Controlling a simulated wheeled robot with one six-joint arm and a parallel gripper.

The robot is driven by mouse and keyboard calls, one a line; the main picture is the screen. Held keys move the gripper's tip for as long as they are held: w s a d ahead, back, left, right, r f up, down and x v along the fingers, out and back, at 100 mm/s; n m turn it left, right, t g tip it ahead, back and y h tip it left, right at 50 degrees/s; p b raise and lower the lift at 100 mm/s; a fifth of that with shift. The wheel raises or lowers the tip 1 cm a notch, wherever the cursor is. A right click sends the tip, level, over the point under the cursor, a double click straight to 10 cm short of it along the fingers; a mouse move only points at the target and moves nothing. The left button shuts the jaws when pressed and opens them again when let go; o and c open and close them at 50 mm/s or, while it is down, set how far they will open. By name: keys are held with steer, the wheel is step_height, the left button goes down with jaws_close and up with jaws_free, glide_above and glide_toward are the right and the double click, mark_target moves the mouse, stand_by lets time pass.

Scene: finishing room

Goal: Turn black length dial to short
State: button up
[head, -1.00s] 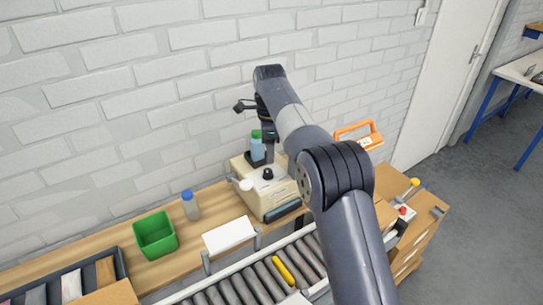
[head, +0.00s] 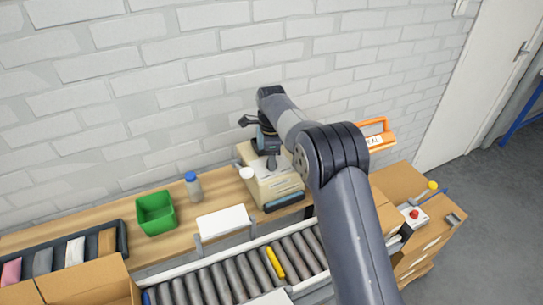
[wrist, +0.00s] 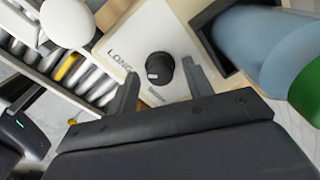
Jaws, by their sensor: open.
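The black length dial (wrist: 160,68) stands on the top of a cream machine (wrist: 178,34), which also shows in the head view (head: 258,178). A light mark shows on the dial's left side in the wrist view. The word LONG is printed to its left; a smaller label below it is too small to read. My gripper (wrist: 159,69) is open, with one finger on each side of the dial and gaps visible between. I cannot tell how low the fingertips are. In the head view my gripper (head: 271,164) is over the machine top and hides the dial.
A blue bottle with a green cap (wrist: 262,45) stands close to the right of my gripper in the wrist view. A white round knob (wrist: 69,20) is at the upper left. A green bin (head: 157,213), a blue-capped bottle (head: 193,187) and a roller conveyor (head: 235,272) are nearby.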

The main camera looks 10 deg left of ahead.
steer(key=shift+c, duration=0.4)
steer(key=c, duration=0.9)
steer(key=shift+n, duration=0.3)
steer(key=n+p, duration=0.1)
steer(key=n, duration=1)
steer(key=shift+n, duration=0.3)
steer(key=o, duration=1)
